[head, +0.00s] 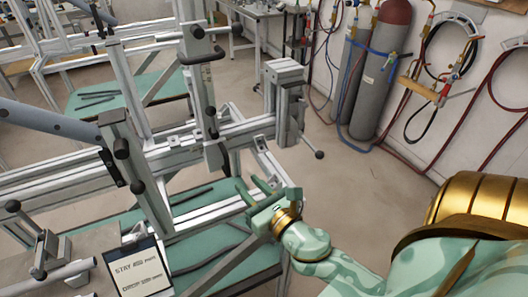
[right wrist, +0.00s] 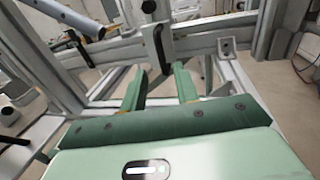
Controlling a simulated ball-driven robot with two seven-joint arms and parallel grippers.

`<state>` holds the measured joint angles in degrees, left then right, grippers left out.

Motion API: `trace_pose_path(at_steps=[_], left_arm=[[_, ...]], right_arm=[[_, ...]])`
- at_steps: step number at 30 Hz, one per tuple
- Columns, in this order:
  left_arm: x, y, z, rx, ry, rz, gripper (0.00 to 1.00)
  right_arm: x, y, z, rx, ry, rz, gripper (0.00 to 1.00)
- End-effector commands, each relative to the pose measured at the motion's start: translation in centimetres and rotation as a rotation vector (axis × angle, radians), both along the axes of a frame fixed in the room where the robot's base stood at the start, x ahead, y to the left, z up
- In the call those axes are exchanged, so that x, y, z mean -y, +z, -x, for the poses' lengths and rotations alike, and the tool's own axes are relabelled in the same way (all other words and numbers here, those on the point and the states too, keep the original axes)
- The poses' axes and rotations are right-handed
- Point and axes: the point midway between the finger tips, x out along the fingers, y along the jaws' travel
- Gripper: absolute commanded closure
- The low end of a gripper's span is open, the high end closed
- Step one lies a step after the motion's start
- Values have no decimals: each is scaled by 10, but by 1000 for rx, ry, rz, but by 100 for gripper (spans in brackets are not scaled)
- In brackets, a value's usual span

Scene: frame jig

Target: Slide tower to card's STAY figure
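A silver upright tower (head: 198,85) with black knobs and levers stands on the long horizontal rail of the frame jig. A second upright (head: 285,105) stands to its right, and a shorter one (head: 130,165) to its left. The card (head: 138,268) at lower left has a STAY line and a DROP line; their figures are too small to read surely. My right gripper (head: 262,190) is open in front of the rail, below the tower and to its right. In the right wrist view its two green fingers (right wrist: 161,80) are apart with nothing between them. My left gripper is not in view.
The rail (head: 75,175) and slanting bars crowd the left and middle. A green shelf (head: 210,245) with dark rods lies below the rail. Gas cylinders (head: 380,70) and hoses stand by the back wall. The floor (head: 360,170) right of the jig is clear.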

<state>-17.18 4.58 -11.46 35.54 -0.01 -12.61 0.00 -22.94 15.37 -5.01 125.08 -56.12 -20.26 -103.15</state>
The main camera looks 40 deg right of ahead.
Motion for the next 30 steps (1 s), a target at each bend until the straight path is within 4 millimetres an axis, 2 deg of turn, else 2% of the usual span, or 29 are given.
trace_pose_path(at_steps=[3, 9, 30], left_arm=[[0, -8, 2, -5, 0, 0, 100], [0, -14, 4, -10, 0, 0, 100], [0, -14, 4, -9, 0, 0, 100]], right_arm=[[-1, -4, 27, -5, -2, -1, 70], [-3, -2, 50, -1, -1, -1, 70], [-3, 0, 53, 0, 0, 0, 70]])
